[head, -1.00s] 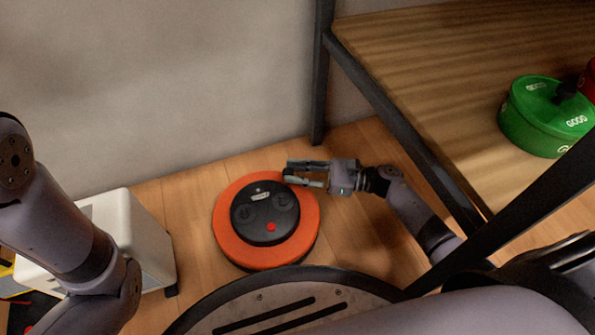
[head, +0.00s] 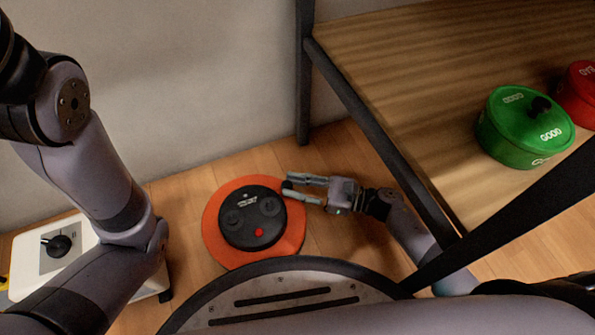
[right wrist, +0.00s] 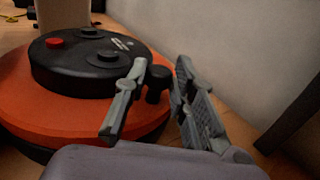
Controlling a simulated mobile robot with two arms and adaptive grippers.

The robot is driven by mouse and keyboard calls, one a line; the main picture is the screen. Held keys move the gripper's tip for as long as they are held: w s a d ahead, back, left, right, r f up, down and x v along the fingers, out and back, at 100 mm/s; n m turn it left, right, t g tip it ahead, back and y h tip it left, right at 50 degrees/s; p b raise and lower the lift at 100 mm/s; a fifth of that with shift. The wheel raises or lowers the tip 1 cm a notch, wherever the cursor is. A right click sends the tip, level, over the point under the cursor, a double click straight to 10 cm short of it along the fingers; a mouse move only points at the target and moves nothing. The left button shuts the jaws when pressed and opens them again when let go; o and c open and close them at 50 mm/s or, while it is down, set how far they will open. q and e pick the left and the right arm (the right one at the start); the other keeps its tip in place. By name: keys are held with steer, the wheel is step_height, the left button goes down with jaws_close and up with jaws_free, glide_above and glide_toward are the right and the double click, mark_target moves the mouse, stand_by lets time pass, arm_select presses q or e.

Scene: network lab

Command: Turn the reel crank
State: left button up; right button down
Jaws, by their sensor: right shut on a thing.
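The reel is a flat orange disc (head: 213,238) on the floor, with a raised black hub (head: 238,228) carrying a red button. It also shows in the right wrist view (right wrist: 60,118). The fingers partly cover the knob in the head view. My left arm shows at the left, but its gripper is outside the picture.
A wooden shelf (head: 400,60) with a dark metal frame stands at the right, holding a green round tin (head: 510,145) and a red one (head: 578,95). A white box (head: 85,243) with a black knob stands at the left. A wall is behind the reel.

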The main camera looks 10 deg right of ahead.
mark_target(301, 220)
steer(key=s, duration=0.5)
steer(key=shift+d, duration=0.1)
steer(key=shift+s, duration=1.2)
steer(key=shift+a, duration=0.2)
steer(key=c, duration=1.7)
jaws_free()
steer(key=shift+o, duration=0.2)
steer(key=shift+w, duration=0.1)
steer(key=shift+d, duration=0.15)
